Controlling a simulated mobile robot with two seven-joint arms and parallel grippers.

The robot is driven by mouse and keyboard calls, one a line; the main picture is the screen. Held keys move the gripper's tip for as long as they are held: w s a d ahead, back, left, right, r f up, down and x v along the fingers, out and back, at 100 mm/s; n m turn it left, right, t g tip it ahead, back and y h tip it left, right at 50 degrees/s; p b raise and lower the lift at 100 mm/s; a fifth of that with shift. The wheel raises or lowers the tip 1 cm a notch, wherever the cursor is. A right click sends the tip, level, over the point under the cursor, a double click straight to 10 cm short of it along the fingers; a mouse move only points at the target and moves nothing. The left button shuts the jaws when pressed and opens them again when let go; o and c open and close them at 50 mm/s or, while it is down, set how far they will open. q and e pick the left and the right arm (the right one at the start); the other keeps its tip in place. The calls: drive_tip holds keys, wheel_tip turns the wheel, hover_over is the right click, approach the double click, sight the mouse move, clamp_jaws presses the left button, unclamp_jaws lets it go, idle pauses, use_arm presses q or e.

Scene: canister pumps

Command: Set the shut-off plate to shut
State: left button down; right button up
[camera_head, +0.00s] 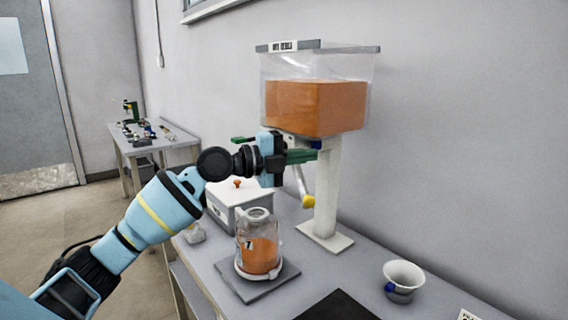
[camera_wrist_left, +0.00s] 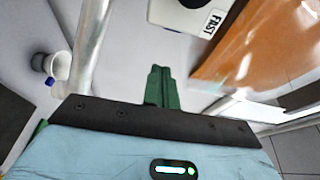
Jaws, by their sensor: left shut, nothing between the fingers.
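The hopper (camera_head: 318,103) is a clear bin of orange powder on a white post (camera_head: 328,190). My left gripper (camera_head: 302,156) is just under it, in front of the post, with its green fingers shut and empty. The fingers also show in the left wrist view (camera_wrist_left: 161,88), with the orange hopper side (camera_wrist_left: 250,50) at the right. A green bar (camera_head: 243,139) sticks out left of the gripper below the hopper; it may be the shut-off plate, but my gripper hides the middle and I cannot tell its setting. My right gripper is out of view.
A crank with a yellow knob (camera_head: 308,202) hangs below the hopper. A jar of orange powder (camera_head: 259,254) stands on a grey pad (camera_head: 250,290). A lidded box (camera_head: 238,207) is behind it. A white cup (camera_head: 404,272) and a black mat (camera_head: 338,306) are at the right front.

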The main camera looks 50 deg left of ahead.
use_arm(q)
drive_tip(key=b+v, duration=0.1)
drive_tip(key=v, duration=0.4)
drive_tip(key=shift+s+d+b, duration=0.1)
drive_tip(key=shift+d+b, duration=0.1)
drive_tip(key=shift+b, duration=0.15)
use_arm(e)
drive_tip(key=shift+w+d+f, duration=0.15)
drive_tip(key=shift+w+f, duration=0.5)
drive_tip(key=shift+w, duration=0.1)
